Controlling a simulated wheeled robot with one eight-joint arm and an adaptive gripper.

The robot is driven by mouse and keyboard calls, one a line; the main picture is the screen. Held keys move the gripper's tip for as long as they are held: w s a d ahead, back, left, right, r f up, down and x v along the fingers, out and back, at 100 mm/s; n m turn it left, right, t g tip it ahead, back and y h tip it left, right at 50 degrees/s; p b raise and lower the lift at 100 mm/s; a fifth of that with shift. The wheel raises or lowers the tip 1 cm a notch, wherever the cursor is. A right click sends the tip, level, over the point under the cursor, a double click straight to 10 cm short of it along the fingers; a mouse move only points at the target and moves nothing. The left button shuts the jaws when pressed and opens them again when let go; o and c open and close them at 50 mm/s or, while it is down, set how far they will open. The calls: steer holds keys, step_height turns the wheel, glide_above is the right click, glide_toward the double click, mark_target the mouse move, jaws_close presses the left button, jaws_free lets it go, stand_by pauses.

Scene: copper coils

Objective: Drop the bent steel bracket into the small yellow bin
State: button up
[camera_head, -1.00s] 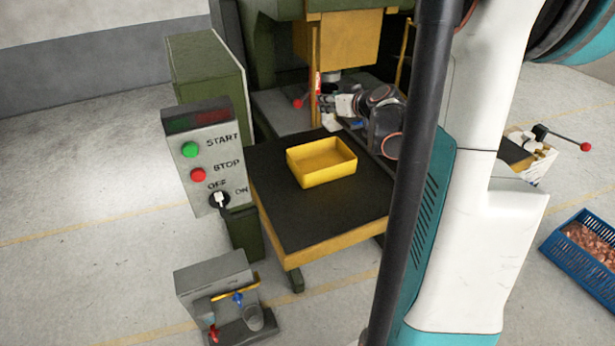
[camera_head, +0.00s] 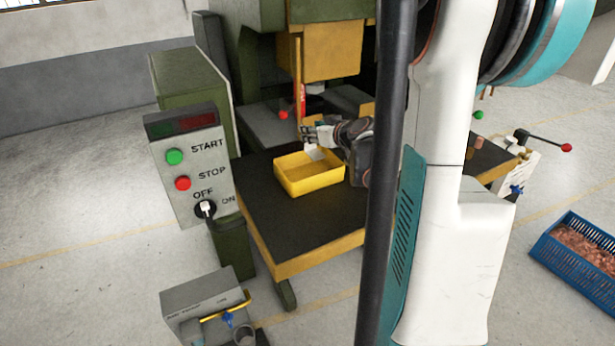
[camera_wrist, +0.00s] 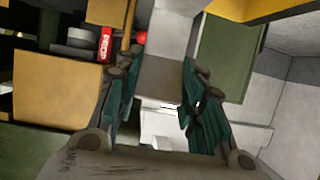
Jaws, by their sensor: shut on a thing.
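The small yellow bin (camera_head: 308,183) stands upright on the dark top of the press table in the head view. My gripper (camera_head: 312,138) is at the bin's far right side, above its rim. A pale grey piece, the bent steel bracket (camera_head: 314,152), hangs below the fingers near the bin's far rim; I cannot tell whether it is inside the rim line. In the wrist view my gripper (camera_wrist: 160,90) has its two green-lined fingers on either side of a light grey plate, which appears to be the bracket (camera_wrist: 163,82). The bracket's full shape is partly hidden.
The dark table (camera_head: 325,215) has clear room in front of the bin. A grey control box (camera_head: 190,160) with buttons stands at its left. The yellow press head (camera_head: 331,52) is above and behind. A blue crate (camera_head: 575,255) lies at far right.

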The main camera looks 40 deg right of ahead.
steer(key=o, duration=1.3)
steer(key=shift+s, duration=0.1)
steer(key=v, duration=1.2)
